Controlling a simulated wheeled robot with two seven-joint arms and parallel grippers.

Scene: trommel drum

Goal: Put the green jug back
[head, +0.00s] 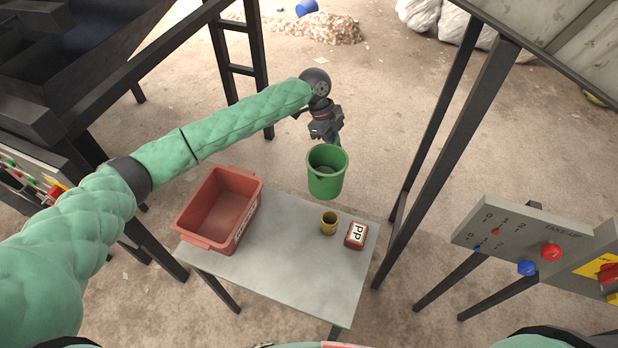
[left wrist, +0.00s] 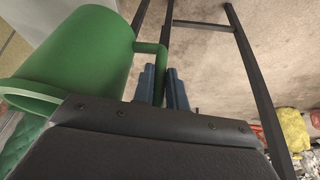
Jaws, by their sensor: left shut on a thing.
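The green jug (head: 327,178) is an open, bucket-shaped vessel. It appears upright over the far right part of the grey table (head: 290,275); I cannot tell whether its base touches the table. My left gripper (head: 333,139) is on the jug's far side, shut on its handle. In the left wrist view the jug (left wrist: 85,60) fills the upper left, and its handle runs between the two blue fingers of the gripper (left wrist: 163,88). My right gripper is not in view.
A red bin (head: 222,212) stands at the table's left. A small yellow cup (head: 329,223) and a red block marked PP (head: 356,235) stand in front of the jug. Dark frame posts (head: 440,145) rise to the right, near a control panel (head: 525,240). The table's front is bare.

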